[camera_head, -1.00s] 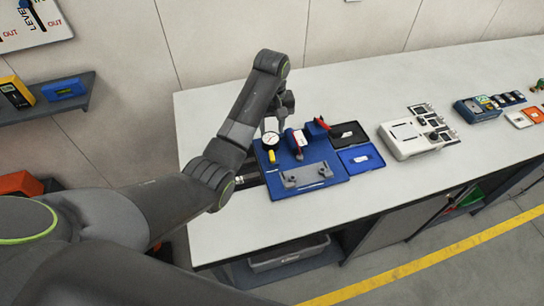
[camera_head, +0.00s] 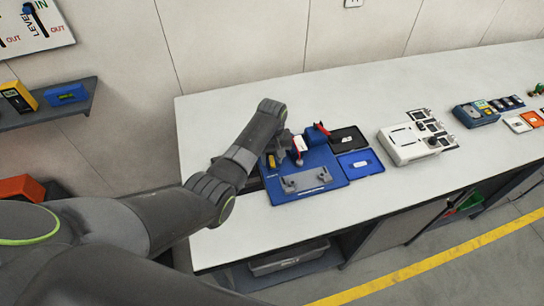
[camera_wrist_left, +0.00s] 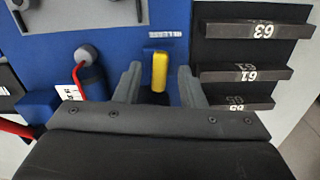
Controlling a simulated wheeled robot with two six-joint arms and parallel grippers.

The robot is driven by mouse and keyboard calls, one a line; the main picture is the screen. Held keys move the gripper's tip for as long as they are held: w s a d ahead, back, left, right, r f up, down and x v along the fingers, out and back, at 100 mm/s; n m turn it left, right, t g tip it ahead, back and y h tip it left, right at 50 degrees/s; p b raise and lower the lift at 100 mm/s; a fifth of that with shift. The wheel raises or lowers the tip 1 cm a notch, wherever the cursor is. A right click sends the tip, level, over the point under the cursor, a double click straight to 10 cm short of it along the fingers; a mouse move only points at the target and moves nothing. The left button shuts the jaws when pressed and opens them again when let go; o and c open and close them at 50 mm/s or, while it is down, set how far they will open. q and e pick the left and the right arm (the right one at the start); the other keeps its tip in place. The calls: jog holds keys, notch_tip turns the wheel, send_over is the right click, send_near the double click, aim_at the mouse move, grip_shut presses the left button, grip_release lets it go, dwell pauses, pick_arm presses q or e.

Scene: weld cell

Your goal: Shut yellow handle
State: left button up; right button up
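The yellow handle (camera_wrist_left: 160,71) stands on a blue fixture board (camera_wrist_left: 110,25) in the left wrist view. My left gripper (camera_wrist_left: 159,82) is open, with one finger on each side of the handle and visible gaps between. In the head view the left gripper (camera_head: 281,150) is low over the back left of the blue board (camera_head: 325,176). A small yellow patch (camera_head: 271,161), likely the handle, shows beside it. The handle's lower end is hidden. My right gripper is in neither view.
A red-handled clamp (camera_wrist_left: 80,72) stands left of the handle in the wrist view. Dark numbered bars (camera_wrist_left: 245,73) lie to the right. In the head view, a black tray (camera_head: 347,139), a blue tray (camera_head: 360,162) and a white device (camera_head: 415,139) sit to the right.

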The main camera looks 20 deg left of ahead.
pick_arm(q)
jog(key=shift+c, duration=0.3)
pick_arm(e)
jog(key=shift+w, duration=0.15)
pick_arm(q)
grip_shut()
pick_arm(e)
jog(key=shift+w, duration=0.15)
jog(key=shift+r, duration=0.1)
pick_arm(q)
jog(key=m+p, duration=0.2)
jog(key=m, duration=0.1)
jog(key=shift+r, duration=0.2)
jog(key=m+p, duration=0.1)
jog(key=m, duration=0.3)
jog(key=shift+w+p, duration=0.1)
jog(key=shift+p, duration=0.2)
jog(key=m+p, duration=0.1)
jog(key=m, duration=0.3)
jog(key=shift+f, duration=0.1)
jog(key=m, duration=0.5)
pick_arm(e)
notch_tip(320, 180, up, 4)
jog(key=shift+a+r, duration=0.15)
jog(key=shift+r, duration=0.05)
pick_arm(q)
jog(key=shift+m, duration=0.4)
